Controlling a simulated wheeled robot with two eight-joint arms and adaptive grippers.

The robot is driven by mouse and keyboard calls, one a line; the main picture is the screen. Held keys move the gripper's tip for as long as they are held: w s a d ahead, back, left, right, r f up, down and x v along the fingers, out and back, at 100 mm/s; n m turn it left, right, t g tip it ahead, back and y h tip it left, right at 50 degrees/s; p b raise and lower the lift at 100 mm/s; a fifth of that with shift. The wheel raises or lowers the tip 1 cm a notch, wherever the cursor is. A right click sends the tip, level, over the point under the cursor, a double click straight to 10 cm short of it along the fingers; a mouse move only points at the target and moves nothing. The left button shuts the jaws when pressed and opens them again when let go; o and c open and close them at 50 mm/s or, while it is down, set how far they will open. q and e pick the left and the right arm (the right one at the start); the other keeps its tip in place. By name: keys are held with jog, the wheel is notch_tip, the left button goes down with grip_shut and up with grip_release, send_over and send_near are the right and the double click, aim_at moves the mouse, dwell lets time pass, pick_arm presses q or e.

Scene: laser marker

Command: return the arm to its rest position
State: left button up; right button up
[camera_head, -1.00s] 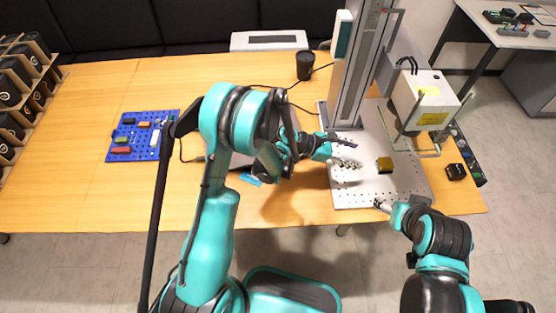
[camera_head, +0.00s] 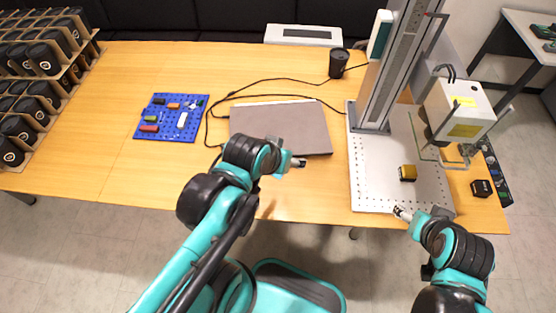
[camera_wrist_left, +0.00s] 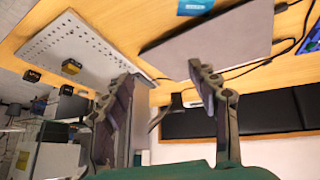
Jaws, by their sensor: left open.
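My left arm comes in from the lower left in the head view. Its gripper (camera_head: 294,163) is over the front part of the table, at the near edge of the closed grey laptop (camera_head: 285,130). In the left wrist view the two fingers (camera_wrist_left: 170,105) stand wide apart with nothing between them. My right gripper (camera_head: 402,213) is at the front edge of the perforated white plate (camera_head: 375,185) of the laser marker (camera_head: 460,110). It is small in the picture, and its fingers are too unclear to judge.
A yellow-and-black block (camera_head: 407,173) sits on the plate, and a small black box (camera_head: 482,188) lies to its right. A blue pegboard (camera_head: 165,133) with small parts, black cables and a black cup (camera_head: 339,64) are on the table (camera_head: 90,160). A rack (camera_head: 75,55) stands at the left.

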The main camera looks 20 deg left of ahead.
pick_arm(q)
jog(key=shift+s+a+m+y, duration=0.3)
jog(key=shift+s+a+m, duration=0.3)
jog(key=shift+s+a, duration=0.1)
